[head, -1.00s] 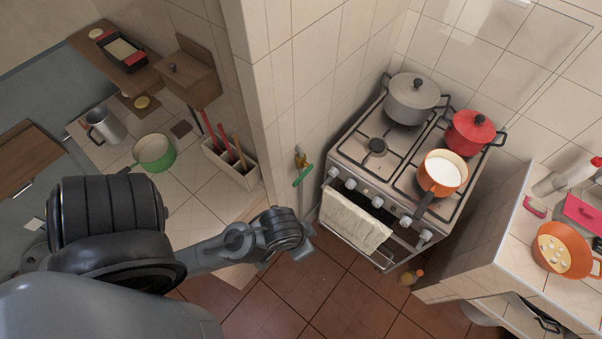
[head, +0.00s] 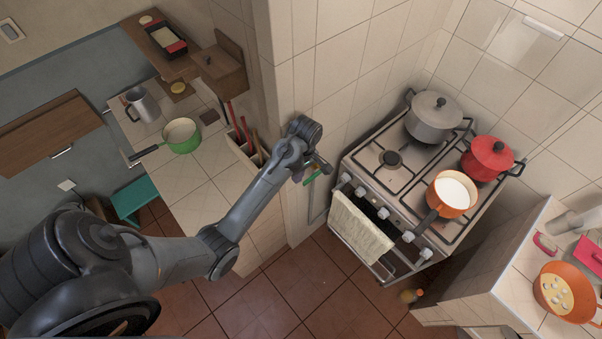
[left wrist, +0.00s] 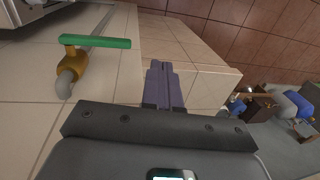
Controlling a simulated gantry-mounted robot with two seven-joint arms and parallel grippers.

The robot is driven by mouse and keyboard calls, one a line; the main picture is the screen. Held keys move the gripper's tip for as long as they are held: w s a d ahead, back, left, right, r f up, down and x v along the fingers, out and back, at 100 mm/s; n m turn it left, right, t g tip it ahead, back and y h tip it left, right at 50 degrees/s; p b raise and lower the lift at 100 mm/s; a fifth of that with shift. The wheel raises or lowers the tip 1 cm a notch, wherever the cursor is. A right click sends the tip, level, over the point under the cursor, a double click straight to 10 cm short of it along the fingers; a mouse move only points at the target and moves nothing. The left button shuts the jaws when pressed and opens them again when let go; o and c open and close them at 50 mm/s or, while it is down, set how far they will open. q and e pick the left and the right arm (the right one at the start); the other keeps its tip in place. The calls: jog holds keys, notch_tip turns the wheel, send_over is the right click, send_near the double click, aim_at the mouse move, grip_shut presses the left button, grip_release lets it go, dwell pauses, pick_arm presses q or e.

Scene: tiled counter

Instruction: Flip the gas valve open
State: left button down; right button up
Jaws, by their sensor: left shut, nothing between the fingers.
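The gas valve has a brass body (left wrist: 70,66) and a green lever handle (left wrist: 95,42) on a grey pipe against the tiled wall. In the left wrist view it is at the upper left, and the lever lies across the pipe. In the head view only part of the green handle (head: 313,175) shows, just below my left wrist. My left gripper (head: 300,174) is beside the valve, shut and empty. Its closed fingers (left wrist: 162,68) show in the left wrist view to the right of the valve, with a gap to the lever. My right gripper is not in view.
The stove (head: 392,160) stands right of the valve, with a grey pot (head: 433,117), a red pot (head: 487,158) and an orange saucepan (head: 451,194) on it. A towel (head: 358,228) hangs on its front. The tiled counter (head: 205,205) with a green pan (head: 182,135) is left.

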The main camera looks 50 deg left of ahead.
pick_arm(q)
jog(key=w+r+t, duration=0.1)
jog(key=w+r, duration=0.5)
jog(key=r, duration=0.1)
jog(key=shift+a+r+t, duration=0.2)
jog(key=shift+r+t, duration=0.1)
jog(key=shift+t, duration=0.1)
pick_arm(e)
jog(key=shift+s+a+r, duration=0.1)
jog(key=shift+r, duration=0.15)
